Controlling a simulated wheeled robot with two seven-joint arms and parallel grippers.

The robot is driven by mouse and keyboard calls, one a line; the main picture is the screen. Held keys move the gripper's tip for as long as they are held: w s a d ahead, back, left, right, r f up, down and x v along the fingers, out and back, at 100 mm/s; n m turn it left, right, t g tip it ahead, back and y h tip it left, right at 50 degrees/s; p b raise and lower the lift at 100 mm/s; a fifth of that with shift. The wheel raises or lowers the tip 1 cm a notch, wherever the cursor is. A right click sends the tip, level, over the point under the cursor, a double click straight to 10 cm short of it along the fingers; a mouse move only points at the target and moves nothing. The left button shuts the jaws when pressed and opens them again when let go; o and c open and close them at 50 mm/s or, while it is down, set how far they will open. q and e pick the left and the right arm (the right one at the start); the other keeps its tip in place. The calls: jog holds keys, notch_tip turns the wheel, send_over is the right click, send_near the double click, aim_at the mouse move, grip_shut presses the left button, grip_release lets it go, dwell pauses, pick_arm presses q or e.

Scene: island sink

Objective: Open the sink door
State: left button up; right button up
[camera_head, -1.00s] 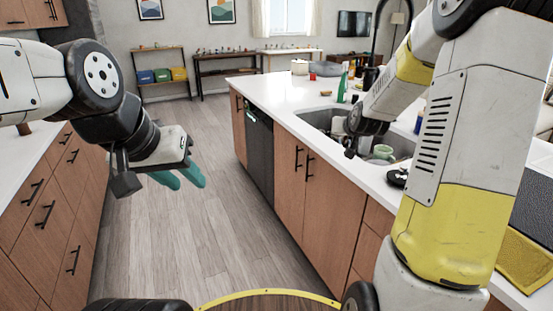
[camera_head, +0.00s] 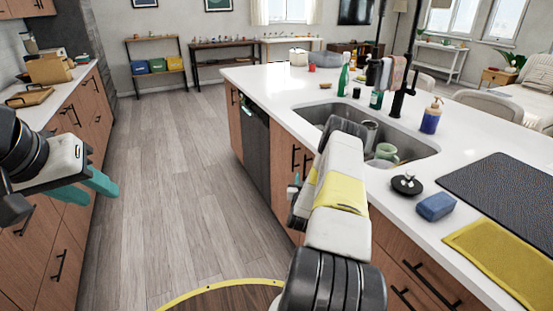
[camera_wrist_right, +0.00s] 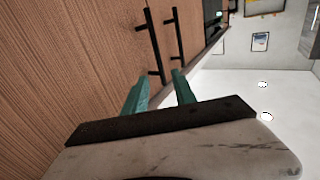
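The sink cabinet has wooden doors with two upright black handles, which show in the head view at the left handle (camera_head: 295,157) and right handle (camera_head: 307,161). The doors look shut. In the right wrist view, the same pair shows as one handle (camera_wrist_right: 150,45) and another handle (camera_wrist_right: 178,38). My right gripper (camera_wrist_right: 160,82) is open, its teal fingertips close to the handle ends. I cannot tell whether they touch. In the head view my right forearm hides most of that gripper and part of the doors. My left gripper (camera_head: 92,188) is open and empty, over the aisle's left side.
A sink (camera_head: 420,147) with cups is set in the white island counter (camera_head: 290,90). A dark dishwasher (camera_head: 255,145) adjoins the doors. A blue sponge (camera_head: 436,206) and soap bottle (camera_head: 431,116) stand on the counter. Left drawers (camera_head: 40,240) flank the clear wooden floor (camera_head: 175,170).

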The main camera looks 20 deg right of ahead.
aim_at(305, 165)
jog(key=x, duration=0.7)
jog(key=shift+w+d+f, duration=0.1)
jog(key=shift+w+d, duration=0.1)
jog(key=shift+w, duration=0.1)
jog(key=shift+c, duration=0.4)
grip_shut()
dwell(0.7)
